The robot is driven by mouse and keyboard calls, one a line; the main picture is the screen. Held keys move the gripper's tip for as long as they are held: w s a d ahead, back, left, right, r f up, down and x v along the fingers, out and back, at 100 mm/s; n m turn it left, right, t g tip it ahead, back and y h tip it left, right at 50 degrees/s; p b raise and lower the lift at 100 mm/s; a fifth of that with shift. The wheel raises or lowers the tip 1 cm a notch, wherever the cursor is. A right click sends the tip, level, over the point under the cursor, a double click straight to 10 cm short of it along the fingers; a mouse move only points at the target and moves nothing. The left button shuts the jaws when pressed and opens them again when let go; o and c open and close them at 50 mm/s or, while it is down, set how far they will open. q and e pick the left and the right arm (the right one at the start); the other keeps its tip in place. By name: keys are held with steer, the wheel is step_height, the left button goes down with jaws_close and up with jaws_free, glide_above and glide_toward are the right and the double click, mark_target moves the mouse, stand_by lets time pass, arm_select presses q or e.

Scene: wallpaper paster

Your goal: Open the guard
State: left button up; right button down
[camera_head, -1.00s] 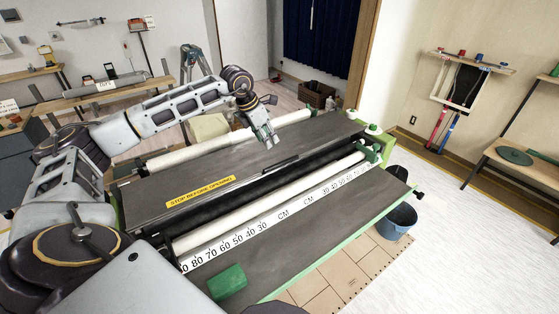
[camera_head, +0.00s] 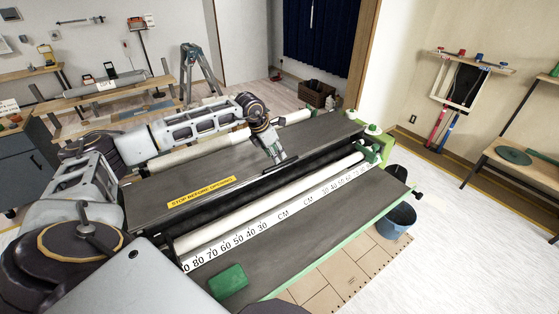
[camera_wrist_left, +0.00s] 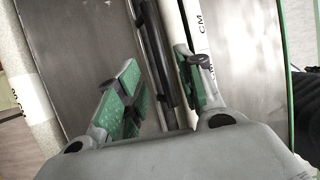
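The guard (camera_head: 215,180) is a dark grey flat panel on the paster, lying closed, with a yellow "STOP BEFORE OPENING" label (camera_head: 201,192). A thin dark handle bar (camera_wrist_left: 155,50) runs along the guard's front edge in the left wrist view. In the head view my gripper partly covers it. My left gripper (camera_head: 281,160) is low over the guard's front edge. In the left wrist view its green-padded fingers (camera_wrist_left: 160,80) are apart, with the bar running between them. I cannot tell whether they touch it. My right gripper is not in view.
A white roller (camera_head: 235,220) and a centimetre scale (camera_head: 280,217) lie in front of the guard. A green block (camera_head: 230,280) sits on the grey front table (camera_head: 310,230). A blue bucket (camera_head: 397,221) stands at the right end.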

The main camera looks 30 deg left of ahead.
mark_target(280, 164)
arm_select(q)
steer(key=shift+p+x, duration=0.4)
steer(key=shift+x, duration=2.4)
steer(key=shift+a, duration=0.1)
jaws_close()
